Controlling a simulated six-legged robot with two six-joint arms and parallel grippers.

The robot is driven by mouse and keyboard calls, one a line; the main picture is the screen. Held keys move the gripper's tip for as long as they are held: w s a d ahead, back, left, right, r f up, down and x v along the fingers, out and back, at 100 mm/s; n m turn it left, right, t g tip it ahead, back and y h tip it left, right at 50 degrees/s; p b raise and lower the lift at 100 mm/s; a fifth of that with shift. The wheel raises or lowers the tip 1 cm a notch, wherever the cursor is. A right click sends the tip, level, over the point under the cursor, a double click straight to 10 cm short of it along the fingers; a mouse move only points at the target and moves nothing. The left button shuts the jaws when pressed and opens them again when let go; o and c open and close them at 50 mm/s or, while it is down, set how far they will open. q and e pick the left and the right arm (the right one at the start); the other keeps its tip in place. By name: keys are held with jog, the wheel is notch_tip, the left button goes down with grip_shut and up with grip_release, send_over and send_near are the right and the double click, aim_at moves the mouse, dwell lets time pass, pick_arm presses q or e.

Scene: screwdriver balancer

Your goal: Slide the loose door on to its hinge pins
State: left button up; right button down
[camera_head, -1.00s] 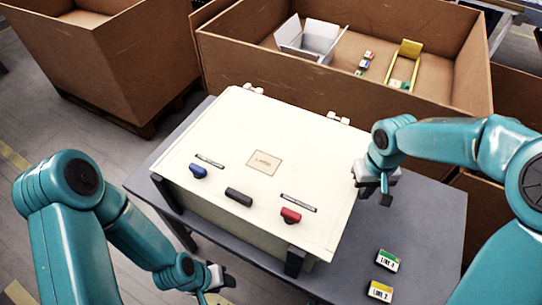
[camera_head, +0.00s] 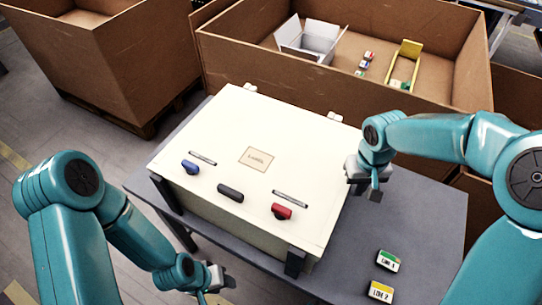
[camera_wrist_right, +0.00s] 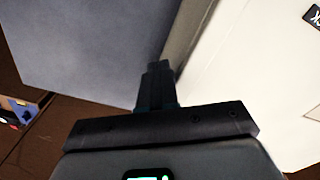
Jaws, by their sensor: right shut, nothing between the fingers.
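The loose door (camera_head: 215,133) is a cream panel lying flat on the cabinet (camera_head: 225,225). It bears a blue handle (camera_head: 190,167), a black one (camera_head: 230,193), a red one (camera_head: 281,211) and a paper label (camera_head: 256,159). White hinge pieces (camera_head: 250,87) (camera_head: 335,117) show at its far edge; the pins cannot be made out. My right gripper (camera_head: 376,190) is shut and empty at the door's right edge. In the right wrist view its fingers (camera_wrist_right: 158,85) lie close along the pale door (camera_wrist_right: 250,70); contact is unclear. My left gripper (camera_head: 225,282) is low at front left, apart from the door, its jaws unclear.
The grey table (camera_head: 410,220) bears the cabinet. Two label blocks, green (camera_head: 388,261) and yellow (camera_head: 381,289), lie at its front right. A large brown box (camera_head: 300,90) stands behind with a white tray and yellow holder inside. Another brown box (camera_head: 100,70) stands at back left.

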notch_tip(320, 180, up, 7)
jog(key=p, duration=0.4)
jog(key=shift+s+d+p, duration=0.3)
jog(key=shift+d, duration=0.15)
jog(key=shift+s, duration=0.1)
